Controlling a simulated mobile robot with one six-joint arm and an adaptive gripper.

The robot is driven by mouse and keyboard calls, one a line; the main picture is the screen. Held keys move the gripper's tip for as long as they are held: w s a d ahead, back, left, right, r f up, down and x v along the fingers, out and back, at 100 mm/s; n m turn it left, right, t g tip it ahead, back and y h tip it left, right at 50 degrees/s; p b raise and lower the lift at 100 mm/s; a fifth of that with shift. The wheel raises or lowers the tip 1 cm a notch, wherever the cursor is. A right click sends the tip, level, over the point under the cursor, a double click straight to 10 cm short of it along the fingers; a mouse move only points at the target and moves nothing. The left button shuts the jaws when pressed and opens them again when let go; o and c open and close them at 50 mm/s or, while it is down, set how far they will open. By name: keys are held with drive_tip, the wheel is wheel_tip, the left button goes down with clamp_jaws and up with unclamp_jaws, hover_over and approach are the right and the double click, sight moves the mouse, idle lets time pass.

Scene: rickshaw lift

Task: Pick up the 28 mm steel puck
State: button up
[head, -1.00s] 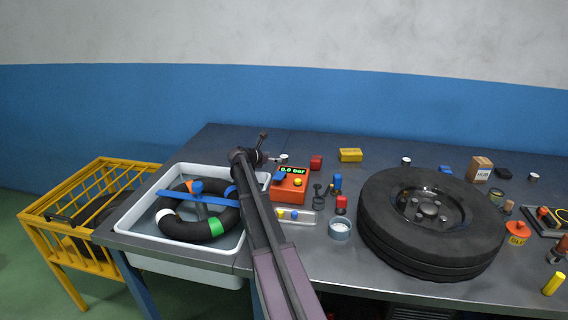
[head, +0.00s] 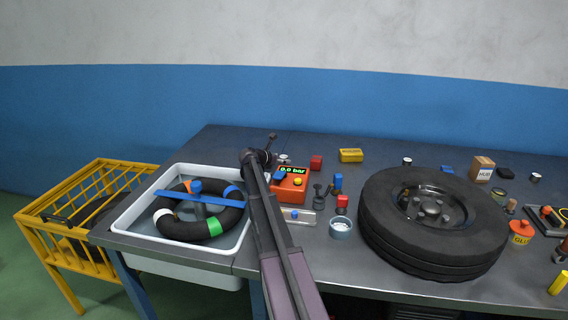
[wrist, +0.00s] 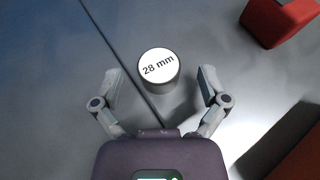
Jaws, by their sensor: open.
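The 28 mm steel puck (wrist: 158,70) is a short grey cylinder with a white top marked "28 mm". It stands upright on the table in the wrist view. My gripper (wrist: 160,80) is open, with one finger on each side of the puck and a gap to each. The puck sits between and slightly beyond the fingertips. I cannot tell the height of the fingers above the table.
A red block (wrist: 281,18) stands right of the puck. The orange gauge box (head: 290,184), reading 0.0 bar, is close in front. A white basin (head: 137,222) holds a black tube at left. A large wheel (head: 385,238) lies at right. The table left of the puck is clear.

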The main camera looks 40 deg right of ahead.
sight(283, 157)
drive_tip(key=shift+w+d+f, duration=0.1)
drive_tip(key=shift+d+f, duration=0.1)
drive_tip(key=shift+d, duration=0.3)
clamp_jaws()
idle(0.3)
drive_tip(key=shift+r, duration=0.2)
wheel_tip(283, 157, up, 10)
drive_tip(key=p, duration=1)
drive_tip(key=shift+f, duration=0.15)
idle(0.4)
